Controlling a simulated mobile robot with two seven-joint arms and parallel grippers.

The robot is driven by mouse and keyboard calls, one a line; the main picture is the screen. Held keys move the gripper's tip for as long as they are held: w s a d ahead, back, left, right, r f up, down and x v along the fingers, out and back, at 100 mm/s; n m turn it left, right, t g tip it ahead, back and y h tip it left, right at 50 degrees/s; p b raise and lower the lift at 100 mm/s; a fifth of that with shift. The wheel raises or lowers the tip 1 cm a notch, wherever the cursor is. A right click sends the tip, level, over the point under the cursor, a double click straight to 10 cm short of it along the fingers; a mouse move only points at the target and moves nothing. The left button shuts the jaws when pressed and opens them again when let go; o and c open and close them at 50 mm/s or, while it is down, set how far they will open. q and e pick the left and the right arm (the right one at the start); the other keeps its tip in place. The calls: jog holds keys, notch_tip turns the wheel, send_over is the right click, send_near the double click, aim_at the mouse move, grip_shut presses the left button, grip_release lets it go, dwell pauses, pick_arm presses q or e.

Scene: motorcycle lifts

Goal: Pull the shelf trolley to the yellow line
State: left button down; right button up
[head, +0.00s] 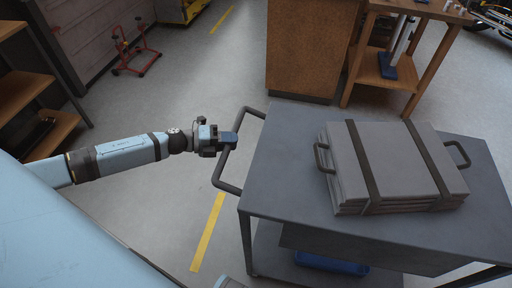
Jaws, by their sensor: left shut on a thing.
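The shelf trolley (285,170) is dark grey and stands on the right in the head view, with a bar handle (226,186) on its left end. My left gripper (229,138) is shut on this handle near its upper part, with the arm stretched in from the left. A strapped stack of grey panels (388,160) with side handles lies on the trolley's top. A blue tray (331,263) shows on the lower shelf. The yellow line (207,232) is on the floor just left of the trolley, below the handle. My right gripper is not in view.
A wooden cabinet (309,48) and a wooden table (428,12) stand behind the trolley. A wooden shelf (22,92) is at the left edge. A red stand (134,52) is at the back left. Grey floor between the shelf and trolley is clear.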

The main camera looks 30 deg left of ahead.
pick_arm(q)
jog(key=s+a, duration=0.3)
jog(key=a, duration=0.9)
jog(key=s+a, duration=0.4)
jog(key=a, duration=0.9)
jog(key=shift+a, duration=0.25)
jog(key=shift+r, duration=0.1)
jog(key=c, duration=1.4)
grip_release()
jog(key=o, duration=0.4)
jog(key=shift+s+a, duration=0.15)
jog(key=shift+s, duration=0.1)
jog(key=v, duration=1.3)
jog(key=shift+s+a, duration=0.25)
